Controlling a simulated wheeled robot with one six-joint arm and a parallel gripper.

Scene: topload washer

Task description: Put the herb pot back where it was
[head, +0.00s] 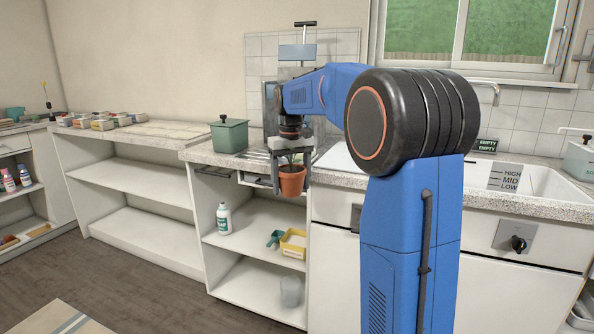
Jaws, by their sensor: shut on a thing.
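The herb pot (292,181) is a small terracotta pot with a little dark green growth at its top. In the head view it hangs upright in front of the counter edge, near the middle. My gripper (291,166) is above and around the pot's upper part, shut on it. The exact contact of the fingers is partly hidden by the pot and the arm. My blue arm reaches in from the right and covers part of the counter and sink.
A green lidded box (229,135) stands on the counter left of my gripper. Open shelves below hold a white bottle (224,218), a yellow tub (293,243) and a grey cup (291,291). A sink (545,184) is at the right. The low left counter has several small containers.

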